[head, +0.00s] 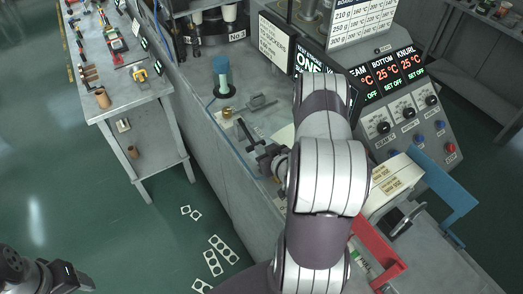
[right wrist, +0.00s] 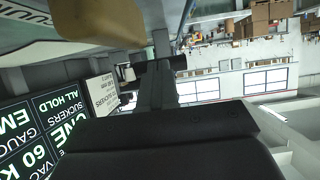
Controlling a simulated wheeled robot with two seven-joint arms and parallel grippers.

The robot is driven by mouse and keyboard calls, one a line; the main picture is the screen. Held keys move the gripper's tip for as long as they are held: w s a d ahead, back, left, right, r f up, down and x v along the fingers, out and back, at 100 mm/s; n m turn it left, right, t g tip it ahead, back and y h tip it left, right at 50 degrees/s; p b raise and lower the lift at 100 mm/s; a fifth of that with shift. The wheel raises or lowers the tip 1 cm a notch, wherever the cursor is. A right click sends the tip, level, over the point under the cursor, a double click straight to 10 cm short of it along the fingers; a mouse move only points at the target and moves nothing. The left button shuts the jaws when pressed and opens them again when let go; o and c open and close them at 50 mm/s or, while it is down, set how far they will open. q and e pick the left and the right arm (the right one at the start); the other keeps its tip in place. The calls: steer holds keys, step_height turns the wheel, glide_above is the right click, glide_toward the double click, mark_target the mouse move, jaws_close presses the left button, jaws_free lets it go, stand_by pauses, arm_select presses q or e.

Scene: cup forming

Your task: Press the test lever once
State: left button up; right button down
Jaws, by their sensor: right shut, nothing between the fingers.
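A small metal lever-like fitting (head: 257,104) lies on the grey bench top beside a blue stand with a pale green cup (head: 222,76); I take it for the test lever, but I cannot be sure. My right gripper (head: 254,146) is shut and empty, low over the bench just in front of that fitting, with a visible gap between them. My right arm hides part of the bench. In the right wrist view its dark fingers (right wrist: 156,88) point away from the camera. My left gripper (head: 72,274) shows only partly at the bottom left, away from the bench; its fingers are unclear.
A control panel (head: 400,110) with knobs and red readouts stands right of my right arm. A dark sign (head: 313,66) stands behind the bench. A side table (head: 120,80) and open floor lie left.

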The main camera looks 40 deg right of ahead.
steer(key=shift+w+f+t+b, duration=0.1)
steer(key=shift+f+t+b, duration=0.3)
steer(key=shift+f+b, duration=0.3)
arm_select(q)
step_height(320, 180, down, 3)
steer(key=shift+r, duration=0.2)
arm_select(e)
steer(key=shift+r, duration=0.25)
